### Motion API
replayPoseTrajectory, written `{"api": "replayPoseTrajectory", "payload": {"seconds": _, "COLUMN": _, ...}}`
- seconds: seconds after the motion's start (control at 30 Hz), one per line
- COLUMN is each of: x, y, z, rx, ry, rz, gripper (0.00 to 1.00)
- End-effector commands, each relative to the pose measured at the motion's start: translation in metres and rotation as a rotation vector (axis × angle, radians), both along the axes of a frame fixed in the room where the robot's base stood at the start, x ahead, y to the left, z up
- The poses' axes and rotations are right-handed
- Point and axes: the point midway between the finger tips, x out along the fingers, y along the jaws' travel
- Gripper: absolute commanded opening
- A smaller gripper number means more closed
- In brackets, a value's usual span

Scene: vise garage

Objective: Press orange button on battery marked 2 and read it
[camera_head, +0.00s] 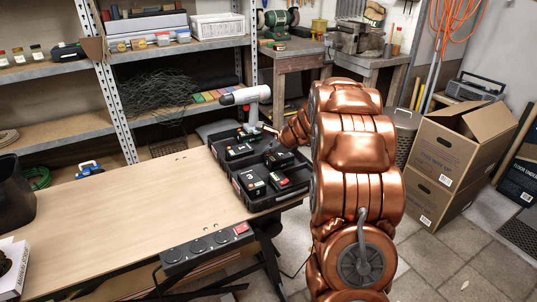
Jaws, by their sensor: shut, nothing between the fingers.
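Several black batteries sit in a black open case on the workbench's right end. One battery (252,182) at the front left has a white label with a numeral that looks like 3. Another battery (280,178) beside it shows a red label. A battery (238,150) lies at the back left, and one more (279,158) at the right. I cannot tell which is marked 2, and no orange button is clear at this size. My gripper (268,131) is shut and empty over the case's back right part, near the batteries; its tips are small and partly lost against the case.
A white and grey drill (246,96) stands at the back of the case (283,199). Shelves stand behind; cardboard boxes (460,150) stand at right.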

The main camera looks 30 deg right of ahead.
Motion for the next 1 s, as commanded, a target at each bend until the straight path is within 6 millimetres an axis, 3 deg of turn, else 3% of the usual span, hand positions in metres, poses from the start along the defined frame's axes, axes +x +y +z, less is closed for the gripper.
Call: {"api": "replayPoseTrajectory", "payload": {"seconds": 1.0, "x": 0.000, "y": 0.000, "z": 0.017, "rx": 0.000, "ry": 0.000, "rz": 0.000, "gripper": 0.00}}
